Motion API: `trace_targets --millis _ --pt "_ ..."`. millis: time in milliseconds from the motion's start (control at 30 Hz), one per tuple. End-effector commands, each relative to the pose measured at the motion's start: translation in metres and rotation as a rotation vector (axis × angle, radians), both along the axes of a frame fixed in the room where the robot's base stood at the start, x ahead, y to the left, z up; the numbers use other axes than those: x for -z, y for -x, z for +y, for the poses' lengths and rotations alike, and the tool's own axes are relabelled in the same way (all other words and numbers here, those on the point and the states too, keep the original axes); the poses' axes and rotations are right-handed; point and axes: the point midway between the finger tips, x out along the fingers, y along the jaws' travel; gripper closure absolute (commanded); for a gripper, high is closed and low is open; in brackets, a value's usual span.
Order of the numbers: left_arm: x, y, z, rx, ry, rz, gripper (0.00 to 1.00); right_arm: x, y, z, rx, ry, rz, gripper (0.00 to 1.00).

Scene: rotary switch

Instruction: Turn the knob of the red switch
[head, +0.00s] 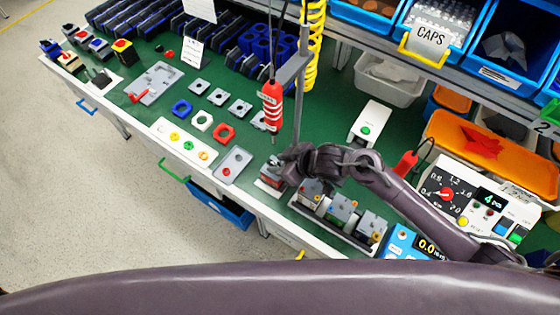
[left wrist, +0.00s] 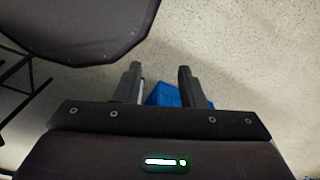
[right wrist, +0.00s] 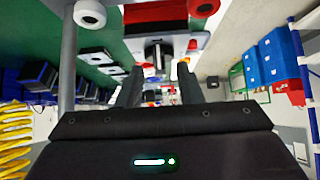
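A small switch (head: 271,172) with red parts sits on the bench near its front edge in the head view, partly hidden by my right gripper (head: 282,163). In the right wrist view, a grey-faced switch (right wrist: 158,30) with red and white parts is just ahead, its dark knob (right wrist: 158,54) standing out. My right gripper (right wrist: 160,84) has its fingers apart, with the knob in line with the gap; I cannot tell whether they touch it. My left gripper (left wrist: 159,82) is open and empty in the left wrist view, over the floor, away from the bench.
A row of grey-topped switches (head: 340,208) stands right of the gripper. A grey plate with a red button (head: 233,164) lies left. A red hanging tool (head: 271,105) and a metal post (head: 299,100) stand close behind. A meter box (head: 462,196) is at right.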

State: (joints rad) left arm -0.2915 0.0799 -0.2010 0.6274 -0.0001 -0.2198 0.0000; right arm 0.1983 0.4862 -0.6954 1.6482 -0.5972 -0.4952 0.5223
Motion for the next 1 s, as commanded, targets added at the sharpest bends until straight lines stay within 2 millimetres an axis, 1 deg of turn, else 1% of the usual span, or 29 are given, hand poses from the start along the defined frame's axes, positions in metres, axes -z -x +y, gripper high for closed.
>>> trace_targets --millis 67,167,400,433,767,1000 --pt "-0.001 -0.006 -0.001 0.0 0.001 -0.009 0.64 0.0 0.0 0.0 0.0 0.0 0.0 0.67" --pt "0.0 -0.003 0.0 0.0 0.001 -0.004 0.64 0.0 0.0 0.0 0.0 0.0 0.0 0.67" --pt "0.001 0.013 0.001 -0.001 -0.002 0.018 0.64 0.0 0.0 0.0 0.001 0.0 0.0 0.99" --pt "0.001 0.014 0.001 -0.001 -0.002 0.019 0.64 0.0 0.0 0.0 0.001 0.0 0.0 1.0" --pt "0.001 0.014 0.001 -0.001 -0.002 0.02 0.64 0.0 -0.001 -0.001 -0.016 0.001 0.0 1.0" --pt "0.0 0.013 0.001 -0.002 -0.002 0.019 0.64 -0.001 -0.004 -0.003 -0.124 0.003 -0.002 1.0"
